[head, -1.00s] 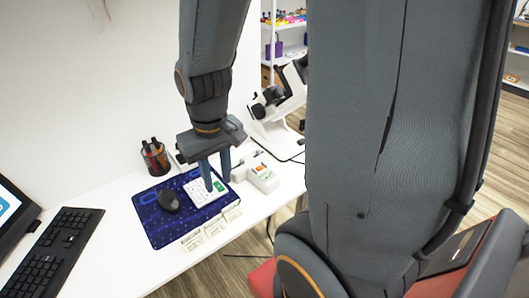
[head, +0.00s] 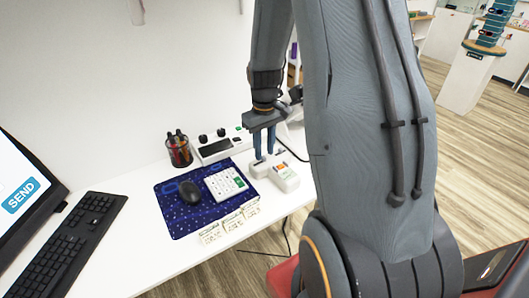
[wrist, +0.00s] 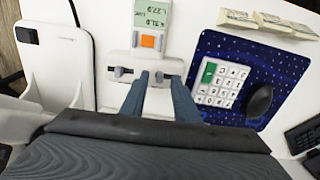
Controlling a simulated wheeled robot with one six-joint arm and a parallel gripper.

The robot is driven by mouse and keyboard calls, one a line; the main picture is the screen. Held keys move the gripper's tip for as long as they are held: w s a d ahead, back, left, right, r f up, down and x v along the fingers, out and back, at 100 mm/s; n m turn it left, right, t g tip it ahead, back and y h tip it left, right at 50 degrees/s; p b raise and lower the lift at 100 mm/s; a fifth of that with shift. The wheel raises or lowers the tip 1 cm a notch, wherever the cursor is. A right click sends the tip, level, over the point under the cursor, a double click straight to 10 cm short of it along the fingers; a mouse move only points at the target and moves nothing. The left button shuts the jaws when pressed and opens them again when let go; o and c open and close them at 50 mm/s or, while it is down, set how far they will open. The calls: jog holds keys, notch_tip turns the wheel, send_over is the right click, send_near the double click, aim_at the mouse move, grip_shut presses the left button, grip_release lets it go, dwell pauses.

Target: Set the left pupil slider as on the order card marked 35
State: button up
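The pupil slider unit is a white meter (head: 284,176) with an orange button and a slider base. In the wrist view the meter (wrist: 150,17) has a greenish display, upside down and too small to read surely. Two small grey slider knobs show there, one at left (wrist: 121,72) and one at right (wrist: 160,76). My gripper (head: 265,156) is over the slider base, fingers pointing down. In the wrist view its two fingers (wrist: 159,76) are apart, around or just above the right-hand knob; contact is unclear. Several order cards (head: 232,223) stand at the mat's front edge, numbers unreadable.
A white keypad (head: 224,183) and black mouse (head: 190,192) lie on the blue mat (head: 180,220). A pen cup (head: 179,152) and a white control box (head: 215,148) stand behind. A keyboard (head: 70,240) and SEND screen (head: 22,195) are at left.

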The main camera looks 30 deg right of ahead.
jog(key=shift+f, duration=1)
grip_shut()
dwell(0.8)
